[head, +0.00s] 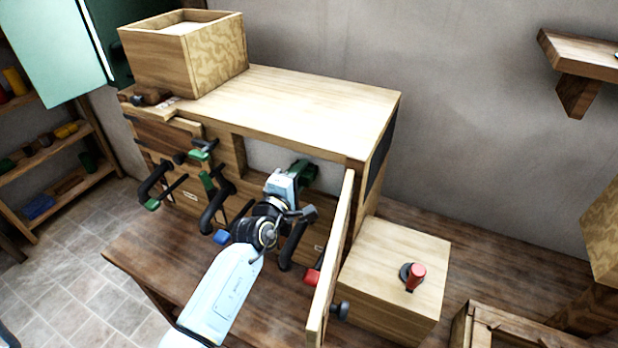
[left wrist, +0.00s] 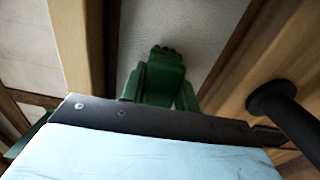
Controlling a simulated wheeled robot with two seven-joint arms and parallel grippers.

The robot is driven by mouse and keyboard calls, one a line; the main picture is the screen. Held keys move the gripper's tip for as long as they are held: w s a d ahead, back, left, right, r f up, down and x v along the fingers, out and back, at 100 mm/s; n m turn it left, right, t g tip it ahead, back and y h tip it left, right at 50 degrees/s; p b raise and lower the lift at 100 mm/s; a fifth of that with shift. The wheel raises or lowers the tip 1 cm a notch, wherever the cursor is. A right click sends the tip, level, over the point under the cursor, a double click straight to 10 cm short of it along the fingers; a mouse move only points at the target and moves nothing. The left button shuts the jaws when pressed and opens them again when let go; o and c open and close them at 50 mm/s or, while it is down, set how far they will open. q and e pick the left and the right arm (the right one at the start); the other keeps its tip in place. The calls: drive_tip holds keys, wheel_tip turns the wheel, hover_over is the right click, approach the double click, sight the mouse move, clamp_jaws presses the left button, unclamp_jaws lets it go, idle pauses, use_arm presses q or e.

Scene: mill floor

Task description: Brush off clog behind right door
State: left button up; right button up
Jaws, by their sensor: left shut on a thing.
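My left gripper (head: 292,178) reaches into the opening at the right of the wooden mill cabinet (head: 320,100). It is shut on a dark green thing, apparently a brush (left wrist: 160,78), with a bumpy far end in the left wrist view; the grip itself is hard to make out. The right door (head: 336,255) stands swung open toward me, to the right of my arm, with a dark knob (head: 340,310). A pale surface shows in the opening above the gripper. I cannot make out a clog. My right gripper is not in view.
Black levers with coloured tips (head: 215,205) stand along the cabinet front, close to my left arm. A wooden box (head: 160,55) sits on top. A lower block with a red-handled knob (head: 415,275) stands right of the door. Shelves (head: 50,160) are at far left.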

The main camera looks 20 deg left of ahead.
use_arm(q)
drive_tip(key=shift+w+a+b, duration=0.1)
drive_tip(key=shift+a+b, duration=0.25)
drive_tip(key=shift+a, duration=1.55)
drive_tip(key=shift+w+a+b, duration=0.2)
drive_tip(key=shift+a+b, duration=0.5)
drive_tip(key=shift+a, duration=1)
drive_tip(key=shift+w+a+b, duration=0.15)
drive_tip(key=shift+a+b, duration=0.55)
drive_tip(key=shift+a, duration=1)
drive_tip(key=shift+s, duration=0.15)
drive_tip(key=shift+s+r+p, duration=0.1)
drive_tip(key=shift+s+p, duration=0.15)
drive_tip(key=shift+p, duration=0.1)
drive_tip(key=p, duration=0.2)
approach(270, 153)
